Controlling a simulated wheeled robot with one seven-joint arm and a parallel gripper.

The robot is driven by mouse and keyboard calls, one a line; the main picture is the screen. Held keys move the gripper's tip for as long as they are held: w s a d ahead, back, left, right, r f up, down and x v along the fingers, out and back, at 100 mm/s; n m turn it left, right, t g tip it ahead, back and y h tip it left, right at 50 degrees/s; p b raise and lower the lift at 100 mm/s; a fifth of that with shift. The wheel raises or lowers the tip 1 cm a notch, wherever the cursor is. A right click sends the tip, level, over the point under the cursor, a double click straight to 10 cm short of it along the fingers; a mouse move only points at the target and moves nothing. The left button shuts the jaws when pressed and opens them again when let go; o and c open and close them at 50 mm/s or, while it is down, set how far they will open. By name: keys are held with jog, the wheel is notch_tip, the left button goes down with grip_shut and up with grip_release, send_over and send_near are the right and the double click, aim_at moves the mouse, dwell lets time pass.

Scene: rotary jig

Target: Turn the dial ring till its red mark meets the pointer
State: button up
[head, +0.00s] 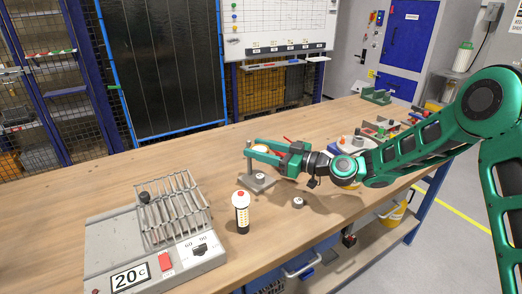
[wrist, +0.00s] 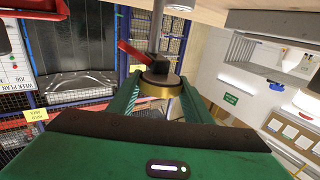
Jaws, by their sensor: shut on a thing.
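My gripper (head: 262,151) reaches in from the right and is shut on a brass ring with a dark face, which I take to be the dial ring (wrist: 155,92). In the wrist view the green fingers lie on both sides of the ring. In the head view the ring (head: 261,148) shows only in part between the fingers, on a grey stand (head: 257,181) with an upright post. A red bar (wrist: 135,52) angles in at the ring's upper left; I cannot tell if it is the pointer. I cannot make out a separate red mark on the ring.
A grey heating unit (head: 160,250) with a wire rack stands at the front left. A black-and-white bottle with a red top (head: 241,212) and a small round part (head: 298,202) stand nearer. Several parts lie behind my arm. The left back of the wooden bench (head: 120,180) is clear.

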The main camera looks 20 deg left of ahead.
jog(key=shift+n+g, duration=0.6)
jog(key=shift+g, duration=0.4)
jog(key=o, duration=1.1)
jog(key=shift+c, duration=0.2)
jog(key=shift+d, duration=0.1)
jog(key=d, duration=1)
jog(key=shift+d, duration=0.3)
